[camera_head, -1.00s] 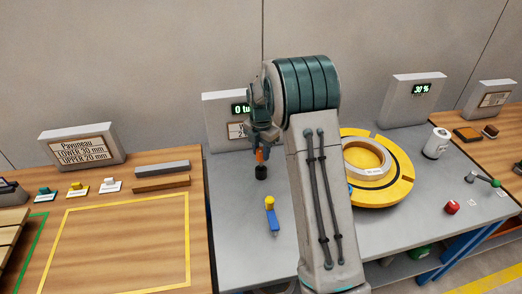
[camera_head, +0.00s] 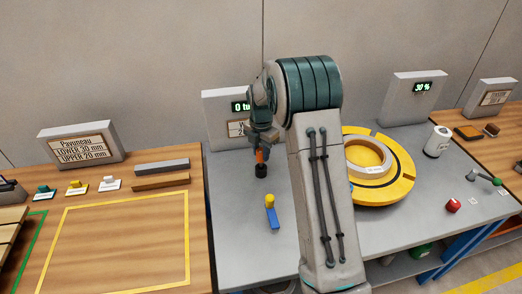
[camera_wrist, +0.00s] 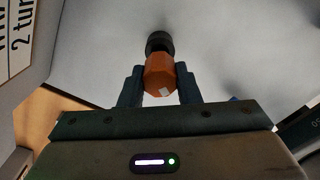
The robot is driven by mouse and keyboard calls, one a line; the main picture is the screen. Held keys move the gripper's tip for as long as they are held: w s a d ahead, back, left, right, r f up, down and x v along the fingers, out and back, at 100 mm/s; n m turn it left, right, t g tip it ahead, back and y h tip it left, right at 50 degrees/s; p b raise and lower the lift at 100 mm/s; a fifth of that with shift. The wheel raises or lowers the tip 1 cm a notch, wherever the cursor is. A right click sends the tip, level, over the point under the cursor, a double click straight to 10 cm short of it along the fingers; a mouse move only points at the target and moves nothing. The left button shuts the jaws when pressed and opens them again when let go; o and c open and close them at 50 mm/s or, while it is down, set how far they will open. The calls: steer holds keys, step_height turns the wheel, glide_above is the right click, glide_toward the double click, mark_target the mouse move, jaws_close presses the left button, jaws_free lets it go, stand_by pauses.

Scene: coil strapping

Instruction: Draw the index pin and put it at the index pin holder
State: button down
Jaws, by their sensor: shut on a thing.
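My gripper (camera_wrist: 160,88) points down above the grey table and is shut on an orange faceted piece (camera_wrist: 159,73), which looks like the index pin's handle. The piece also shows below my gripper in the head view (camera_head: 262,155). A dark round part (camera_wrist: 158,42) is in line with its far end, just above or on the table (camera_head: 261,171). I cannot tell whether it belongs to the pin or is a separate holder. A blue block with a yellow knob (camera_head: 271,212) lies on the table nearer the front. I cannot tell which thing is the index pin holder.
A yellow disc (camera_head: 398,183) with a pale ring stands to the right of my arm. A white canister (camera_head: 436,142) and a red knob (camera_head: 453,205) are farther right. A sign box (camera_head: 218,118) stands behind my gripper. The grey tabletop around the blue block is clear.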

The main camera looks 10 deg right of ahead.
mark_target(261, 158)
steer(key=shift+f+b, duration=1)
steer(key=shift+f, duration=0.7)
steer(key=c, duration=1)
jaws_free()
step_height(261, 158, up, 13)
steer(key=shift+f, duration=0.1)
steer(key=s+r+m+t+p, duration=0.1)
steer(key=s+r+m, duration=0.3)
steer(key=s+m, duration=0.3)
steer(key=s+r+m+p, duration=0.2)
steer(key=s+r+m, duration=0.3)
steer(key=s, duration=0.3)
steer(key=s+f+m+t+p, duration=0.1)
steer(key=s+m, duration=1.2)
steer(key=s, duration=0.4)
steer(key=shift+s+f+m+t, duration=0.25)
steer(key=shift+f+m+t, duration=0.05)
steer(key=shift+f+t, duration=0.1)
